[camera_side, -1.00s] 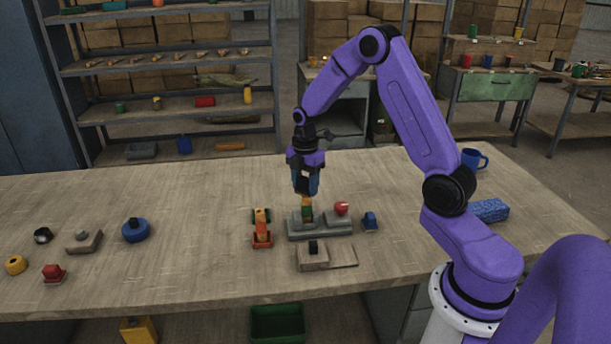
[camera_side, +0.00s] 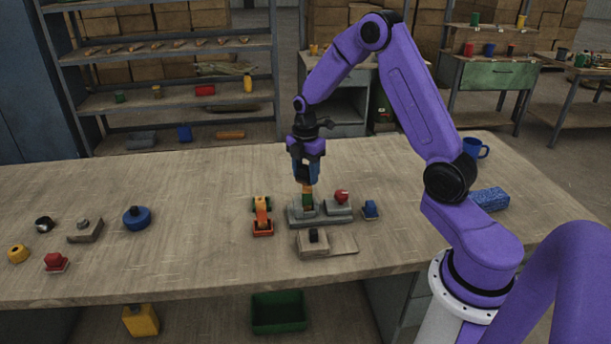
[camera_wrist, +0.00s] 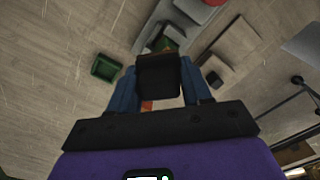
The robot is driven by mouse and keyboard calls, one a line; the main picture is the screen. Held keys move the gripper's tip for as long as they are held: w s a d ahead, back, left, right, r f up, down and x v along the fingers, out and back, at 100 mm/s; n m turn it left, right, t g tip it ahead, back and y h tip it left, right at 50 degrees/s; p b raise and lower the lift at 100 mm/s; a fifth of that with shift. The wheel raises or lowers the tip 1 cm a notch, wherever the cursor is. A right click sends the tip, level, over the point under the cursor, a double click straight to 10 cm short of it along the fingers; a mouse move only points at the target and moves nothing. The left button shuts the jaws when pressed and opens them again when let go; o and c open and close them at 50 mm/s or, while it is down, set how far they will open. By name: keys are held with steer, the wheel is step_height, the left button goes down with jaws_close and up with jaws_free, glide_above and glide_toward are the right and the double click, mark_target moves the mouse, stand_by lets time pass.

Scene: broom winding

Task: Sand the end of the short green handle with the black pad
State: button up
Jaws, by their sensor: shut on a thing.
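My gripper (camera_side: 306,172) points down over the middle of the table, its blue fingers shut on the black pad. In the wrist view the black pad (camera_wrist: 158,77) sits between the fingers (camera_wrist: 155,92). The short green handle (camera_side: 308,201) stands upright in a grey holder (camera_side: 295,217), directly below my gripper. A small orange-brown part shows between the fingers and the green. I cannot tell which thing it belongs to, or whether the pad touches the handle's end. In the wrist view the pad hides most of the handle.
A red knob (camera_side: 341,196) on a grey block and a small blue piece (camera_side: 370,209) are close on the right. An orange-red piece (camera_side: 262,217) stands left. A grey block with a black knob (camera_side: 313,236) is in front.

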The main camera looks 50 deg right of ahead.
steer(key=shift+w+d, duration=0.5)
steer(key=shift+d, duration=0.2)
steer(key=shift+d+r, duration=0.1)
steer(key=shift+r, duration=4.05)
steer(key=shift+s+f, duration=0.15)
steer(key=shift+f, duration=0.05)
